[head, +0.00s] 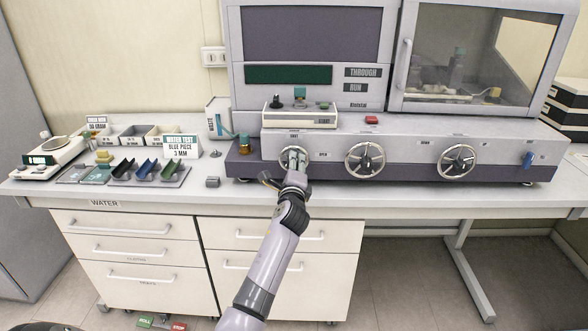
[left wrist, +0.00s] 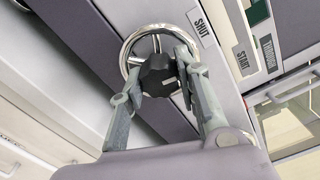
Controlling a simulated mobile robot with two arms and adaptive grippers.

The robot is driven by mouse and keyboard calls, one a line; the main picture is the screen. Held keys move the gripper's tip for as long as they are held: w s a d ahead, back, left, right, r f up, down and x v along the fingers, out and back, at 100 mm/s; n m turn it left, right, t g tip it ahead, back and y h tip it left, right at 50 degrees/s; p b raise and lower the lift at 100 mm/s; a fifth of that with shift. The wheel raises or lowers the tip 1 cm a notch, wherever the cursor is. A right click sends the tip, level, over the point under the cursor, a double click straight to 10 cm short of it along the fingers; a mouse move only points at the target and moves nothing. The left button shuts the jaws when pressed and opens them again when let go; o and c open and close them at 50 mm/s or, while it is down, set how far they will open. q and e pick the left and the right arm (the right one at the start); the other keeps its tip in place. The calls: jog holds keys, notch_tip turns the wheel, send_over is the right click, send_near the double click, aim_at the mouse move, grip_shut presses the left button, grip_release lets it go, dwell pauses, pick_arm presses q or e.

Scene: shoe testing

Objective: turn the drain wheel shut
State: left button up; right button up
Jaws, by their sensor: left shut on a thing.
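The drain wheel (head: 279,154) is the leftmost of the chrome handwheels on the front of the test machine. In the left wrist view its chrome rim (left wrist: 126,55) circles a black hub (left wrist: 157,76), with a SHUT label (left wrist: 202,27) beside it. My left gripper (head: 294,157) reaches up to this wheel from the front. In the left wrist view its two grey fingers (left wrist: 161,66) lie on either side of the hub, inside the rim, closed on the hub. The fingers cover part of the wheel in the head view. My right gripper is not in view.
A small grey block (head: 213,182) lies on the bench left of my arm. Trays and a scale (head: 48,152) stand further left.

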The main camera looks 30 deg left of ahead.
pick_arm(q)
jog(key=shift+n, duration=0.9)
jog(key=o, duration=1.2)
jog(key=shift+c, duration=0.2)
jog(key=v, duration=1.2)
jog(key=shift+a, duration=0.1)
